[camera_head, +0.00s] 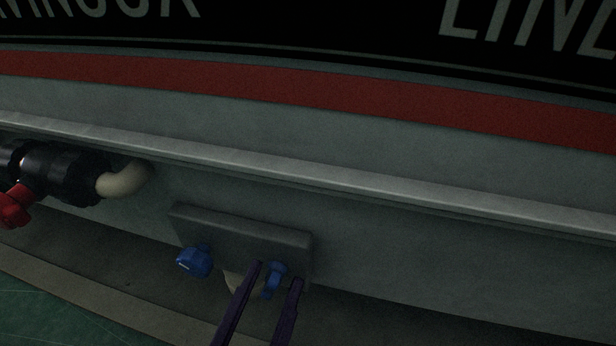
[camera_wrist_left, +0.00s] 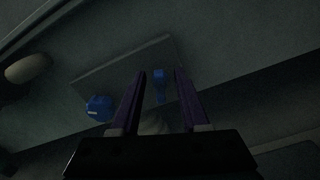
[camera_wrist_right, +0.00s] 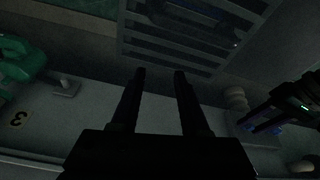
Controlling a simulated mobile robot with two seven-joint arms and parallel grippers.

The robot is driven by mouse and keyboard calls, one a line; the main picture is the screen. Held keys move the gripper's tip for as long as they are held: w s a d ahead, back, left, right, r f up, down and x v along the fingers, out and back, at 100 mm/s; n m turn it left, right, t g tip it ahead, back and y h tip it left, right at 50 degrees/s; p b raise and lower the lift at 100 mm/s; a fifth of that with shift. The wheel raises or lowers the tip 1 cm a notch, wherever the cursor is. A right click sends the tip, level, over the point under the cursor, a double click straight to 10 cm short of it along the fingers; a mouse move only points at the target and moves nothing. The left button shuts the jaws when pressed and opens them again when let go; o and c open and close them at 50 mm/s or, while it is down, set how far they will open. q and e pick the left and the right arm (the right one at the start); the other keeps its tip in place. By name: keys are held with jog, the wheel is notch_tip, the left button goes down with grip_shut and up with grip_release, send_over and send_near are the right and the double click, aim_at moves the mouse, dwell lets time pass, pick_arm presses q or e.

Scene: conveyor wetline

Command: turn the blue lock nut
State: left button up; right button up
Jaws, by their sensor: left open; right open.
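Two blue parts sit on a grey plate (camera_head: 240,232) fixed to the wall. The left one (camera_head: 194,261) is a chunky knob with a white mark. The right one (camera_head: 273,281) is narrower and lever-like; I cannot tell for sure which is the lock nut. My left gripper (camera_head: 276,274) is open, its dark purple fingers on either side of the narrow blue part. In the left wrist view that part (camera_wrist_left: 160,88) shows between the fingers, with visible gaps to both. My right gripper (camera_wrist_right: 159,72) is open and empty, away from the plate.
A black fitting with a red handle (camera_head: 14,207) and a cream pipe (camera_head: 125,180) are at the left. A metal ledge (camera_head: 330,178) runs above the plate. A slatted grate (camera_wrist_right: 180,40) and a green part (camera_wrist_right: 22,58) show in the right wrist view.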

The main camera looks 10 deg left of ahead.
pick_arm(q)
jog(key=shift+s+a, duration=0.1)
grip_shut()
dwell(0.5)
